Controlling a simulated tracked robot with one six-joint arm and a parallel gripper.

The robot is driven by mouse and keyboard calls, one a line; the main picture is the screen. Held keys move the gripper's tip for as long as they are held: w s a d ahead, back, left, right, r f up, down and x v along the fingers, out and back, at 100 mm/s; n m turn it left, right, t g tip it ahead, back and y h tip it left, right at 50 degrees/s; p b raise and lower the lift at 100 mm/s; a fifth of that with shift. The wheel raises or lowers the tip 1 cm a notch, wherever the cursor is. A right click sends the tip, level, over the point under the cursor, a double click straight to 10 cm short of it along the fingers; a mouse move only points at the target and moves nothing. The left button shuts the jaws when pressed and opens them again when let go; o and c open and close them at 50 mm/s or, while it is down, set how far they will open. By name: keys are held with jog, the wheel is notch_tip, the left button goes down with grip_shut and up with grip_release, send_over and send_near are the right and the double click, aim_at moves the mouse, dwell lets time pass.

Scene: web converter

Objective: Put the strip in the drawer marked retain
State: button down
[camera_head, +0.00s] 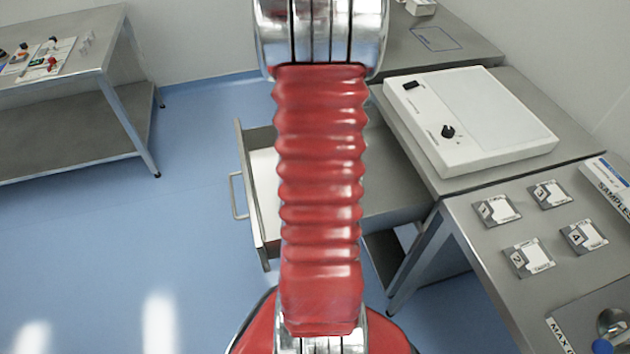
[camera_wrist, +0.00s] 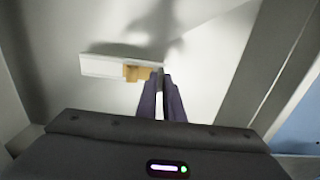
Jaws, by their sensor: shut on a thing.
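The strip (camera_wrist: 105,66) shows in the wrist view as a flat pale bar with a tan part (camera_wrist: 138,73) near its right end. My gripper (camera_wrist: 162,77) is shut on that right end, and the strip extends to the left of the fingers. Below it lies the pale floor of an open drawer (camera_wrist: 205,75), with a shadow on it. I cannot tell whether the strip touches the floor. In the head view the open drawer (camera_head: 243,165) shows left of my red arm, which hides much of it and my gripper. No retain marking is readable.
A white light box (camera_head: 470,120) with a knob stands on the bench at right. Several small labelled blocks (camera_head: 528,257) and a samples box (camera_head: 608,185) lie on the nearer bench. Another table (camera_head: 60,85) with small items stands at far left. Blue floor between is clear.

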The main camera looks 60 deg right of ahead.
jog(key=shift+f, duration=0.15)
jog(key=shift+f, duration=1.75)
jog(key=shift+f, duration=0.1)
jog(key=c, duration=1.9)
grip_release()
notch_tip(320, 180, up, 12)
jog(key=shift+r, duration=0.1)
